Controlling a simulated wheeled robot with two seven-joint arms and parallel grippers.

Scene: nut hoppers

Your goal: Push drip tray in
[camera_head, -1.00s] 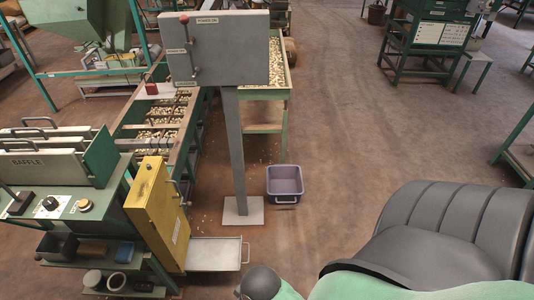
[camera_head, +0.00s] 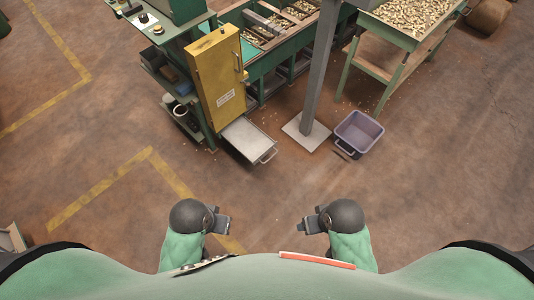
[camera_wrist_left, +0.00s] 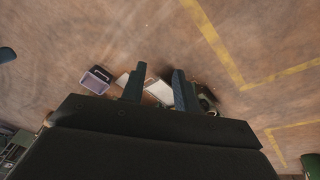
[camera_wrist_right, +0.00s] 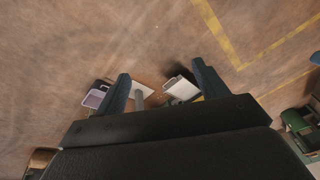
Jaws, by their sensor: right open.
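The drip tray (camera_head: 246,140) is a shallow pale metal tray, low down and sticking out from the foot of the yellow cabinet (camera_head: 218,82). Its wire handle (camera_head: 268,156) faces toward me. My left gripper (camera_head: 229,224) and right gripper (camera_head: 303,224) are in front of me, apart from the tray, with bare floor between. The left wrist view shows the tray (camera_wrist_left: 160,92) between two parted, empty fingers. The right wrist view shows the tray (camera_wrist_right: 182,88) in the gap between wide-open, empty fingers. The tray's inner end is hidden at the cabinet.
A grey post on a square base plate (camera_head: 306,137) stands right of the tray. A purple-grey bin (camera_head: 358,132) sits on the floor beside it. A green shelf unit (camera_head: 178,80) adjoins the cabinet on the left. Floor in front of the tray is clear, with yellow lines.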

